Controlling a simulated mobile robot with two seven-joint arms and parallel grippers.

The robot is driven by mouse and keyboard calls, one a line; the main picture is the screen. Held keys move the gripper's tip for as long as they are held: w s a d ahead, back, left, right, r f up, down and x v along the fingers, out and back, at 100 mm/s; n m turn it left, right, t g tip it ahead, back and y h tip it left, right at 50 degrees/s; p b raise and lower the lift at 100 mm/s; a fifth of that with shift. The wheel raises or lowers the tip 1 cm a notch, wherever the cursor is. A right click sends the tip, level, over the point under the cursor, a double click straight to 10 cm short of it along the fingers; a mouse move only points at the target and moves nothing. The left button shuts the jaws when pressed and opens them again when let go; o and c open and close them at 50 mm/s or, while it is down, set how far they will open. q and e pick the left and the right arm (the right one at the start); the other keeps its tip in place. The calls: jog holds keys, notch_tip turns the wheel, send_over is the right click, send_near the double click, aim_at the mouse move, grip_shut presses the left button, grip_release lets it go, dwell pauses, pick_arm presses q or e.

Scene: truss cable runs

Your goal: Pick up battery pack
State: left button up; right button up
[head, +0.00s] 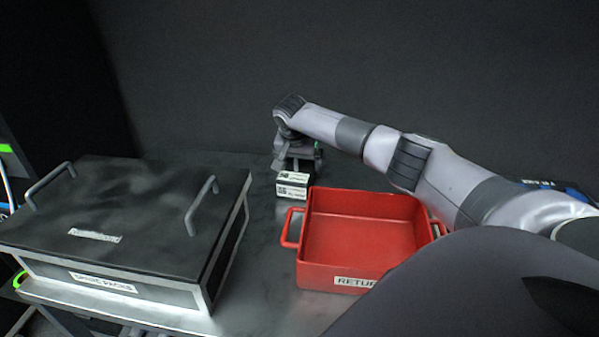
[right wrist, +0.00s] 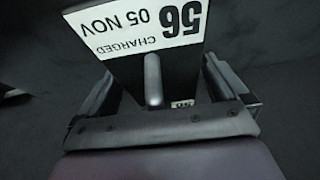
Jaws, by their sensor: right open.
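The battery pack (head: 292,187) is a small black block with white labels. It stands on the grey table behind the red tray, near the tray's left back corner. My right gripper (head: 298,160) is over it from behind. In the right wrist view the pack (right wrist: 140,35) shows a white label reading "56", "05 NOV" and "CHARGED". The open fingers of my right gripper (right wrist: 165,95) sit on either side of the pack. I cannot tell whether they touch it. My left gripper is not in view.
A red tray (head: 304,255) labelled "RETU..." stands just in front of the pack, empty as far as I see. A black lidded case (head: 130,215) with two handles, labelled "SPARE PACKS", fills the left. Bare table (head: 262,262) lies between them. A dark wall stands behind.

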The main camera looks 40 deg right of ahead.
jog(key=shift+f, duration=0.1)
jog(key=c, duration=1.5)
jog(key=shift+w+d, duration=0.1)
jog(key=shift+w, duration=0.05)
jog(key=shift+c, duration=1.3)
jog(key=shift+r, duration=0.2)
